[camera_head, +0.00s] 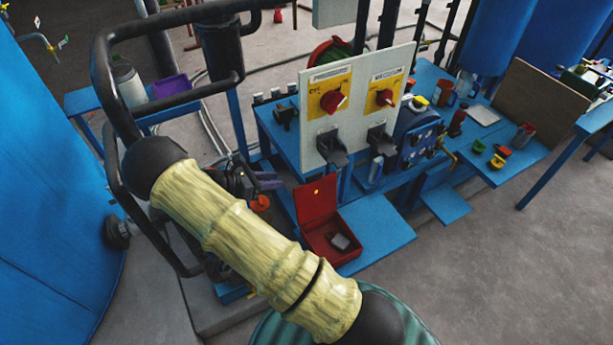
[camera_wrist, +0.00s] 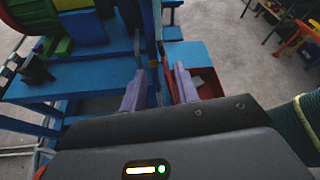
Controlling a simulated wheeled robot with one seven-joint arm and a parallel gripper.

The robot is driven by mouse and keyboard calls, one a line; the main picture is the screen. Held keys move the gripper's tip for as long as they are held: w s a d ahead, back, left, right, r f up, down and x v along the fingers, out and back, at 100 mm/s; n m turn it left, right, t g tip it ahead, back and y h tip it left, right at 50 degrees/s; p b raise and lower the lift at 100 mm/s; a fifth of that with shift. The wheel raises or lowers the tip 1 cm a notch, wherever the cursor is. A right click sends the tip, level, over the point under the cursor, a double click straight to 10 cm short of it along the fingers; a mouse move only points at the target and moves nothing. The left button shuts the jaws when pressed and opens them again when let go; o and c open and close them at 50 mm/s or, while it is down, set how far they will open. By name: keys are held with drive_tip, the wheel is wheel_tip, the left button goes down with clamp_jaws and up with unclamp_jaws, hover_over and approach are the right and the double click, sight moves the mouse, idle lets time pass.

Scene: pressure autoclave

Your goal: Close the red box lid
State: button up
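The red box (camera_head: 318,242) sits on a low blue surface in the middle of the head view, with a small grey object inside. Its red lid (camera_head: 316,203) stands raised, roughly upright, at the box's back-left side. My gripper (camera_head: 268,181) is left of the lid in the head view, partly hidden behind my arm. In the wrist view my gripper's two pale purple fingers (camera_wrist: 159,85) are spread apart. The red box (camera_wrist: 205,59) shows beyond and beside the right finger there. The lid is seen nearly edge-on, and whether a finger touches it I cannot tell.
A white panel (camera_head: 358,105) with two red knobs stands behind the box. A blue table (camera_head: 500,160) with small containers is to the right. A large blue tank (camera_head: 50,180) is at the left. Open concrete floor (camera_head: 500,270) lies at the lower right.

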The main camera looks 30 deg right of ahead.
drive_tip(key=p+x, duration=0.3)
drive_tip(key=x, duration=0.9)
drive_tip(key=shift+s, duration=0.1)
clamp_jaws()
